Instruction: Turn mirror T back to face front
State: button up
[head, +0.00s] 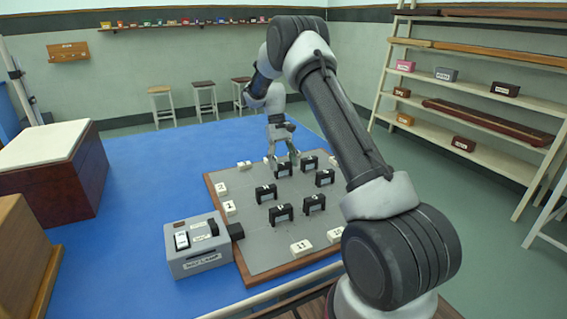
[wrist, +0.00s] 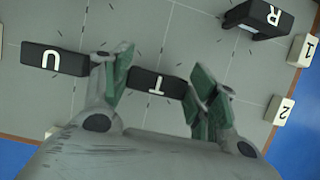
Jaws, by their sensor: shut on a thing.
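Mirror T (wrist: 172,82) is a black block with a white letter T on its top. It stands between the two fingers of my gripper (wrist: 162,82) in the wrist view, and the gripper is shut on it at its ends. In the head view mirror T (head: 284,171) is at the far middle of the grey board (head: 245,245), with my gripper (head: 282,160) right above it. The long side of mirror T runs about in line with mirror U (wrist: 45,62). I cannot tell which way its mirror face points.
Mirror R (wrist: 250,20) stands at the upper right of the wrist view. White blocks 1 (wrist: 303,50) and 2 (wrist: 280,110) sit along the board's edge. Several other black mirrors stand on the board. A grey lamp box (head: 197,250) is at its near left corner.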

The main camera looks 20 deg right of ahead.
jog(key=o, duration=1)
jog(key=shift+r, duration=0.1)
jog(key=v, duration=1.1)
jog(key=shift+w+r, duration=0.15)
jog(key=shift+r, duration=0.25)
